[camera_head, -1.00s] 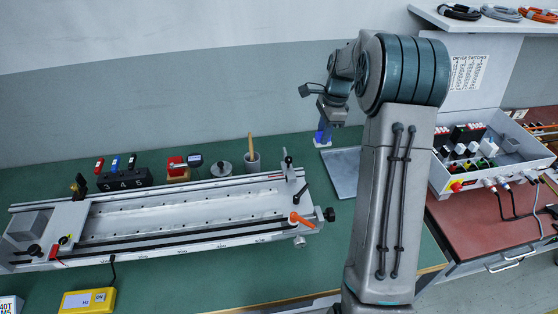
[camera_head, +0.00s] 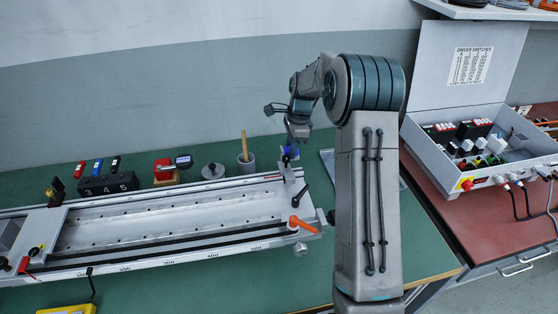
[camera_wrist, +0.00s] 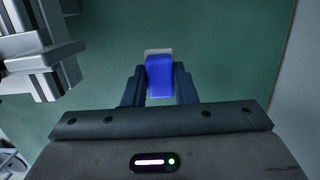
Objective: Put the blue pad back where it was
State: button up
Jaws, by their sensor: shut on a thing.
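The blue pad (camera_wrist: 160,78) is between the two dark fingers of my gripper (camera_wrist: 160,90) in the wrist view, with a pale part at its far edge. My gripper is shut on it. In the head view my gripper (camera_head: 294,150) is small and partly dark, with a bit of the blue pad (camera_head: 291,151) showing. It appears just above or behind the right end of the long gantry rail (camera_head: 165,210). The green bench top shows below the pad in the wrist view. I cannot tell how high the pad is held.
A grey metal plate (camera_head: 327,160) lies on the bench, partly behind my arm. A grey cup with a stick (camera_head: 246,162), a round lidded pot (camera_head: 213,171), a red-topped device (camera_head: 165,171) and a black numbered block (camera_head: 108,185) stand behind the rail. An open switch box (camera_head: 440,160) stands right.

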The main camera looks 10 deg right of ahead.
jog(key=w+a+f, duration=0.2)
jog(key=a, duration=0.1)
jog(key=shift+a+f, duration=0.25)
jog(key=shift+f, duration=1.95)
jog(key=shift+f, duration=0.2)
jog(key=o, duration=0.9)
jog(key=shift+r, duration=0.2)
